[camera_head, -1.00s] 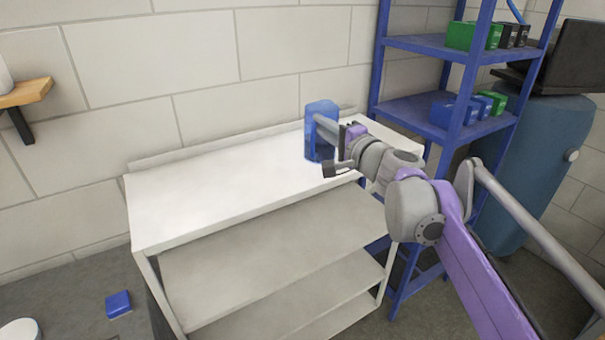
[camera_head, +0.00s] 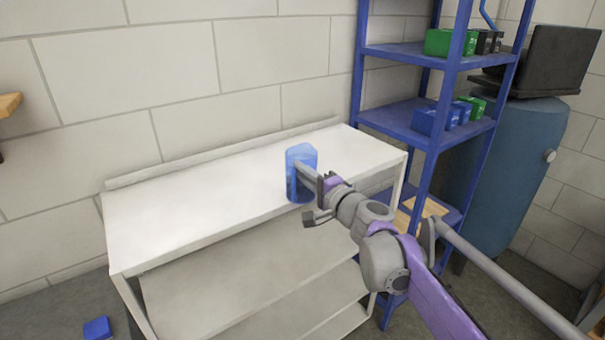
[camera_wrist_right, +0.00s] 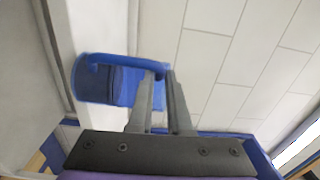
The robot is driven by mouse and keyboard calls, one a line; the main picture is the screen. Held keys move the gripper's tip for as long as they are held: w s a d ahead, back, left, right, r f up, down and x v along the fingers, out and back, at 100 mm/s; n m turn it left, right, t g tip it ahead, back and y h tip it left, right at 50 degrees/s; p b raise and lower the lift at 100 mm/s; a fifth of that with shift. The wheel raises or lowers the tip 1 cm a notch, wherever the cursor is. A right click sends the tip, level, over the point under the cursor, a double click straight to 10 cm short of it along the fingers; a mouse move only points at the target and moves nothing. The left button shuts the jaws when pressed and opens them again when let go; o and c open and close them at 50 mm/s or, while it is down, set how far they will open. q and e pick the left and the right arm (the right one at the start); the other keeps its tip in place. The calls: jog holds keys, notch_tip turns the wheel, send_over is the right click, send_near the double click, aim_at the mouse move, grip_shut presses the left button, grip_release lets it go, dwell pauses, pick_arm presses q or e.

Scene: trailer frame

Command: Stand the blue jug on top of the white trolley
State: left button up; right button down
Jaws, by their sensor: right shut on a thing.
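The blue jug (camera_head: 301,172) is see-through and looks upright in the head view. It appears over the white trolley's top (camera_head: 200,200), close to its front edge. I cannot tell whether its base touches the top. My right gripper (camera_head: 306,171) is shut on the jug's handle. In the right wrist view, the two fingers (camera_wrist_right: 158,72) close on the handle, with the jug (camera_wrist_right: 110,88) beyond and to the left. My left gripper is not in view.
The trolley top is otherwise bare, with a raised lip along the wall. A blue rack (camera_head: 400,118) with green and blue boxes stands right of the trolley. A blue barrel (camera_head: 520,150) bears a black case (camera_head: 555,62). A blue item (camera_head: 97,328) lies on the floor.

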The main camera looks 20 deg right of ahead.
jog(key=shift+s+r, duration=0.1)
jog(key=c, duration=0.9)
grip_release()
jog(key=shift+o, duration=0.2)
jog(key=v, duration=1.2)
jog(key=shift+b, duration=0.35)
